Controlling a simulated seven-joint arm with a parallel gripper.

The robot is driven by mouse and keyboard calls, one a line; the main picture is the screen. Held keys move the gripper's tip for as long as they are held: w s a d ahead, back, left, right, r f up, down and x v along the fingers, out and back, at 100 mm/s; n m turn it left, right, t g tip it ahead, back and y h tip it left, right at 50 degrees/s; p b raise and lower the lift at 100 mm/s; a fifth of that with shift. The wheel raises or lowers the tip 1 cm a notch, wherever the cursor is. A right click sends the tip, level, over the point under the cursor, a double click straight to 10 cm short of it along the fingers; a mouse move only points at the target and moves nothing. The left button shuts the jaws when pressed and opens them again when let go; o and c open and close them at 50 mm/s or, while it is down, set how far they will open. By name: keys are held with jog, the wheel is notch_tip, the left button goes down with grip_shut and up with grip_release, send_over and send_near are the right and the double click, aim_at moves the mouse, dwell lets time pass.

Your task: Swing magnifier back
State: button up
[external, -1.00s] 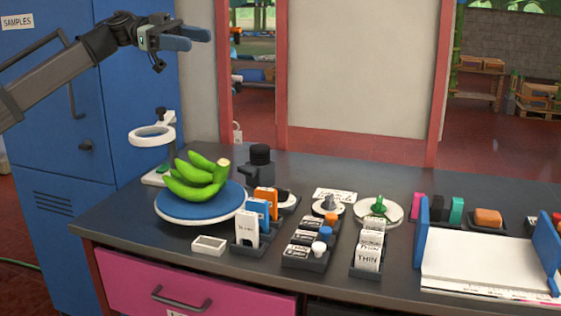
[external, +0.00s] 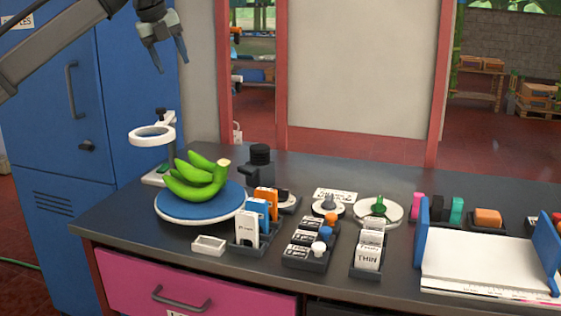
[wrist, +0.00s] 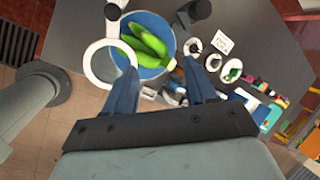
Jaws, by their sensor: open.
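The magnifier (external: 153,134) has a white ring on a stand at the back left of the table. Its ring juts to the left, beside and above the green bananas (external: 197,181), which lie on a round blue turntable (external: 170,203). In the wrist view the magnifier ring (wrist: 87,66) shows left of the bananas, partly over the turntable edge. My gripper (external: 168,67) is open and empty, pointing down, well above the magnifier and touching nothing. In the wrist view its two blue fingers (wrist: 163,80) are spread apart, below the bananas in the picture.
A black device (external: 260,165) stands right of the bananas. Trays of cards and knobs (external: 310,240) fill the middle of the table. A white board with blue sides (external: 480,263) is at right. A blue cabinet (external: 60,150) stands at left.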

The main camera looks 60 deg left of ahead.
jog(key=s+a+m+g+y, duration=0.1)
jog(key=s+a+g+y, duration=0.1)
jog(key=s+a, duration=0.15)
jog(key=m, duration=0.2)
send_near(160, 109)
jog(key=x, duration=0.8)
jog(key=shift+w+a+f, duration=0.15)
jog(key=shift+a+f, duration=0.05)
jog(key=shift+a, duration=0.2)
grip_shut()
dwell(0.3)
